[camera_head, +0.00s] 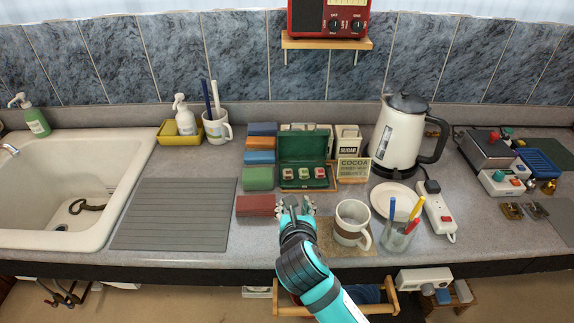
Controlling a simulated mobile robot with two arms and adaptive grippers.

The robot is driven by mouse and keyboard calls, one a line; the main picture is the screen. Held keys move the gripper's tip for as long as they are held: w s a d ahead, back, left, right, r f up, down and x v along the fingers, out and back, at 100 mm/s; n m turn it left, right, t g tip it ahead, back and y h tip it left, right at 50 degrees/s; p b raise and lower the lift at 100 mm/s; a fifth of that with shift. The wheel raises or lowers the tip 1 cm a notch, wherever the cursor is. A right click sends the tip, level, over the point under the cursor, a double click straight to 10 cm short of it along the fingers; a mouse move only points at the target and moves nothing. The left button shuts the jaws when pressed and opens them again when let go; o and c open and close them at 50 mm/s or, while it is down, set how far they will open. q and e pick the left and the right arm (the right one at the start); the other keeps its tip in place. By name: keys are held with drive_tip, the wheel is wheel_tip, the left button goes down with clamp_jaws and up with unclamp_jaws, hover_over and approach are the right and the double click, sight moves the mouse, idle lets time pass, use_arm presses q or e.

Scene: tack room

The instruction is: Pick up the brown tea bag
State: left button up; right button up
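An open green tea box (289,148) stands on the counter in the head view, its lid raised. A row of small packets (303,173) with coloured fronts lies in it; they are too small to tell which is a brown tea bag. A reddish-brown block or packet (256,205) lies front left of the box. My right gripper (295,204) is just in front of the box, between the reddish-brown block and a mug. Its fingers look spread, with nothing clearly held. My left gripper is not in view.
A white mug (352,217) on a cork mat (326,238) stands close right of my gripper. A glass with pens (398,236), a white plate (391,190), a kettle (393,130) and a power strip (441,217) are further right. A grey drain mat (172,213) and sink (108,160) are left.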

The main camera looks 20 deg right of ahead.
drive_tip(key=shift+w+a+r+n, duration=0.1)
drive_tip(key=shift+w+r+n, duration=0.15)
drive_tip(key=shift+w+n, duration=0.35)
drive_tip(key=p, duration=0.1)
approach(288, 176)
drive_tip(key=shift+w+r, duration=0.1)
drive_tip(key=shift+r, duration=0.05)
drive_tip(key=x, duration=0.4)
drive_tip(key=shift+w+d+p, duration=0.2)
drive_tip(key=shift+w+p, duration=0.1)
drive_tip(key=x, duration=0.5)
drive_tip(key=shift+a+p, duration=0.15)
drive_tip(key=shift+p, duration=0.15)
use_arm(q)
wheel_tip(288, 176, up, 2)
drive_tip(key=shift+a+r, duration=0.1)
use_arm(e)
drive_tip(key=shift+s, duration=0.1)
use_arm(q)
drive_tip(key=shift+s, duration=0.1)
use_arm(e)
drive_tip(key=shift+s+f, duration=0.1)
drive_tip(key=shift+f, duration=0.1)
drive_tip(key=c, duration=0.4)
